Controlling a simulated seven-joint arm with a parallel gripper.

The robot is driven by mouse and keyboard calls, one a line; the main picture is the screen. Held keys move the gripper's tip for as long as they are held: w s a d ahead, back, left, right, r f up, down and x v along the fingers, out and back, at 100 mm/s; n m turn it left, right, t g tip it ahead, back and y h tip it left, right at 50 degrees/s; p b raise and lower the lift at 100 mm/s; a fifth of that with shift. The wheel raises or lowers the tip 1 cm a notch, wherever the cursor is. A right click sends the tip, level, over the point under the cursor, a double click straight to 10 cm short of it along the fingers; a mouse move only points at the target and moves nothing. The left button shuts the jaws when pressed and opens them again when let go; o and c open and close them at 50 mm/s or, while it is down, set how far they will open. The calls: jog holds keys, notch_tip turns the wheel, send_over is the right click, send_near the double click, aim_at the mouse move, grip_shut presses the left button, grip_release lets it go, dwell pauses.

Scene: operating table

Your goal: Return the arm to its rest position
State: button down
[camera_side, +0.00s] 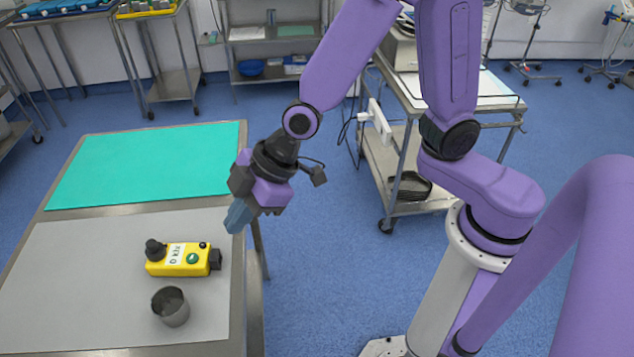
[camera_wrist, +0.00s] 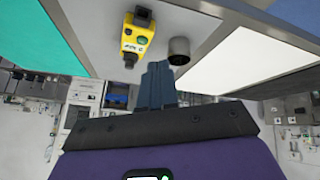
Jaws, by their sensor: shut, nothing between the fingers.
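My gripper (camera_side: 237,217) hangs at the right edge of the operating table (camera_side: 150,219), above the table top and pointing down and to the left. Its blue fingers are together with nothing between them; they also show in the wrist view (camera_wrist: 158,70). My arm reaches in from the right side, bent at its joints. A yellow control box (camera_side: 183,259) with a black knob and a green button lies on the grey mat, left of and below the gripper. It shows in the wrist view (camera_wrist: 138,35) too. The gripper touches nothing that I can see.
A grey metal cup (camera_side: 171,307) stands near the box and shows in the wrist view (camera_wrist: 179,51). A teal sheet (camera_side: 150,165) covers the table's far part. A trolley (camera_side: 402,160) stands behind my arm. Blue floor (camera_side: 310,260) lies open between table and my base.

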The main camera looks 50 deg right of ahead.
jog(key=s+d+r+g+h, duration=0.2)
jog(key=s+d, duration=0.6)
jog(key=d, duration=0.3)
jog(key=s+d+r+m+g+h, duration=0.1)
jog(key=s+d+r+h, duration=0.1)
jog(key=s+d, duration=0.7)
jog(key=shift+s+d+r+m+g+h, duration=0.35)
jog(key=shift+d+h, duration=0.25)
jog(key=shift+d, duration=0.45)
